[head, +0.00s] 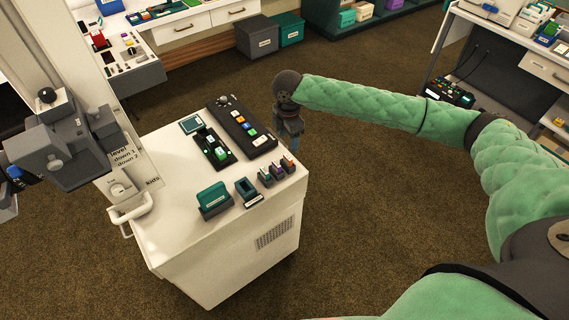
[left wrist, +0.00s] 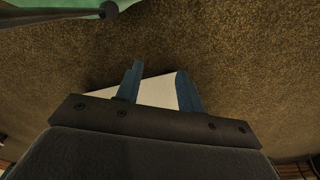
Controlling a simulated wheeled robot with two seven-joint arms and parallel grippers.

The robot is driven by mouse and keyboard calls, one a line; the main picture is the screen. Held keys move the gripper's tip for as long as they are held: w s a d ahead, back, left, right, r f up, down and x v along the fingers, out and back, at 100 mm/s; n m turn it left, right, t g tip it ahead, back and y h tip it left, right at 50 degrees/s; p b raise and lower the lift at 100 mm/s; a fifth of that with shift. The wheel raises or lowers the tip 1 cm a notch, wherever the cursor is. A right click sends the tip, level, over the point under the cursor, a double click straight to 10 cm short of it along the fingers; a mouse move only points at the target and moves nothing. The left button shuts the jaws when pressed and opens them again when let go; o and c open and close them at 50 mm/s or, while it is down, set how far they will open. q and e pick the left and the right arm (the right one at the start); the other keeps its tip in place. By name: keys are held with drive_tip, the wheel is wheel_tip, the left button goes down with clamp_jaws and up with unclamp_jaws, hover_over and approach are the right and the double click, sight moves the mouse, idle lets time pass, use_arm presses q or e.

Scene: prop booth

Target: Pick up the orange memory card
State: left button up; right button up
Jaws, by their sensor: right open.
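The orange memory card (head: 290,160) is a small upright piece in the rightmost of three little dark holders near the right edge of the white cabinet top (head: 176,205). A purple card (head: 277,168) and a green card (head: 264,174) stand in the holders to its left. My right gripper (head: 294,146) is just beyond the cabinet's right corner, close behind the orange card in the picture. It appears empty, and its fingertips are small and partly hidden. My left gripper (left wrist: 159,68) shows two blue fingers apart, with a white surface seen between them and nothing held.
On the cabinet stand a teal block in a holder (head: 213,197), a dark slotted block (head: 247,190), a black button panel (head: 241,123) and a black tray (head: 210,148). Brown carpet (head: 370,200) lies open to the right.

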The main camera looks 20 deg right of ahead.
sight(288, 157)
drive_tip(key=shift+s+d+n, duration=0.1)
drive_tip(key=shift+n, duration=0.5)
drive_tip(key=shift+f+p, duration=0.3)
drive_tip(key=shift+f, duration=1)
drive_tip(key=f+p, duration=0.3)
drive_tip(key=f, duration=0.1)
drive_tip(key=shift+s+a, duration=0.2)
drive_tip(key=shift+s, duration=0.05)
use_arm(q)
wheel_tip(288, 157, down, 7)
drive_tip(key=s+a+t, duration=0.1)
drive_tip(key=s+a, duration=0.1)
drive_tip(key=a, duration=0.1)
drive_tip(key=shift+s, duration=0.3)
use_arm(e)
drive_tip(key=shift+f, duration=0.6)
drive_tip(key=c, duration=1.3)
